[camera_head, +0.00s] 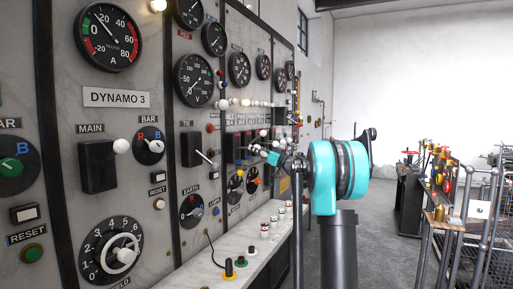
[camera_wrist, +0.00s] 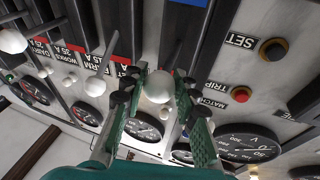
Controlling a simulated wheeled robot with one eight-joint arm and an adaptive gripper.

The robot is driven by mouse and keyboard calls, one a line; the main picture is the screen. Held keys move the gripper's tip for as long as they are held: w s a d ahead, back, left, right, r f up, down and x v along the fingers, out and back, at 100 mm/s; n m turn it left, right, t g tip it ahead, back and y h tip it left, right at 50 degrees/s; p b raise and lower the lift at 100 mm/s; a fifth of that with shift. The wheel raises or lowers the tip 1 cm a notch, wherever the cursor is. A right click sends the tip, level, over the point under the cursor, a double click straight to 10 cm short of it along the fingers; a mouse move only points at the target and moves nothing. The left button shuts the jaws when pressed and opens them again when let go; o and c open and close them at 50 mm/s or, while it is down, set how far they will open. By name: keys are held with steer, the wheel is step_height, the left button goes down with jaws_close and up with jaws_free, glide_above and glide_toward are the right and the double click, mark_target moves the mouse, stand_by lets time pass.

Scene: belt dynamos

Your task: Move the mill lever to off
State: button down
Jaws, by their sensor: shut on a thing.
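In the wrist view, my gripper (camera_wrist: 160,80) is closed around a white ball knob (camera_wrist: 158,90), with a green finger on each side. The knob sits on a lever in a row of dark switches on a marble panel. A label beside this lever is mostly covered by a finger, so I cannot read MILL on it. To its left are a lever with a thin pale rod (camera_wrist: 99,73) and another white knob (camera_wrist: 12,41), near labels reading FARM and WORKS. In the head view, my gripper (camera_head: 272,157) is at the far panel section, small and partly hidden.
A red button (camera_wrist: 241,94) marked TRIP and a dark button (camera_wrist: 272,50) marked SET are on the panel to the right. Round gauges (camera_wrist: 248,145) lie close by. A marble ledge (camera_head: 215,262) with small terminals runs below the panel. A cluttered stand (camera_head: 445,190) is at the right.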

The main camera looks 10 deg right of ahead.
steer(key=shift+f, duration=0.2)
stand_by(0.3)
steer(key=c, duration=1.1)
jaws_free()
steer(key=shift+c, duration=0.2)
steer(key=v, duration=1.2)
